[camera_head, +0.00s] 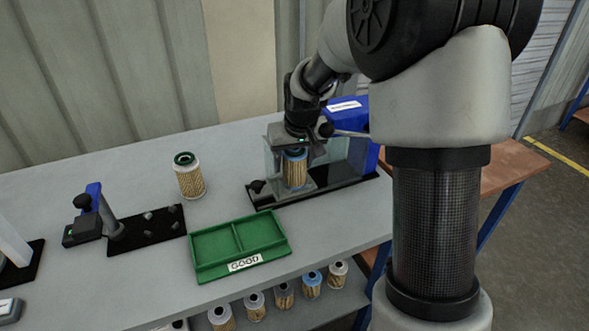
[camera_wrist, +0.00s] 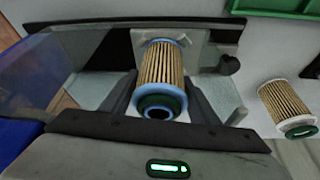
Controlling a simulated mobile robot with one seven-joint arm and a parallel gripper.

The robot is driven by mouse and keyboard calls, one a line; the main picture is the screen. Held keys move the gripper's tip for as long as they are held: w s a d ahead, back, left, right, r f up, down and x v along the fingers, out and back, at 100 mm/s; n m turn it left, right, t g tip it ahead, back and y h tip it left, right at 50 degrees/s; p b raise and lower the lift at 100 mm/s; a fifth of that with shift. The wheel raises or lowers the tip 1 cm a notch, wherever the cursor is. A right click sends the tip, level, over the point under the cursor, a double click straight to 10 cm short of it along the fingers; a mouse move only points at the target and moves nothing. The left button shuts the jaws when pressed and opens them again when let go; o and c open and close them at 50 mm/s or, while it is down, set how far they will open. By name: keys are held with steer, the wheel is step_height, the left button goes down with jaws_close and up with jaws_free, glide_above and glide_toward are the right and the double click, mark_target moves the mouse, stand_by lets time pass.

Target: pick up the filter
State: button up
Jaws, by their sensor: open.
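A pleated tan filter with a blue rim (camera_head: 295,172) stands in a clear-walled station (camera_head: 333,160) on a black base. In the wrist view the same filter (camera_wrist: 162,68) lies between my two dark fingers, with its blue-ringed dark end facing the camera. My gripper (camera_head: 294,149) is over the filter from above, open, with its fingers on either side. Whether the fingers touch it I cannot tell. A second filter with a dark green top (camera_head: 189,176) stands on the table to the left; it also shows in the wrist view (camera_wrist: 284,100).
A green two-compartment tray (camera_head: 212,243) labelled GOOD sits empty in front of the station. A black fixture (camera_head: 146,229) with a blue post stands at left. The station's blue block (camera_head: 348,112) is close behind my gripper. Several filters (camera_head: 284,293) stand on the lower shelf.

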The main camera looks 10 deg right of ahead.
steer(key=c, duration=0.7)
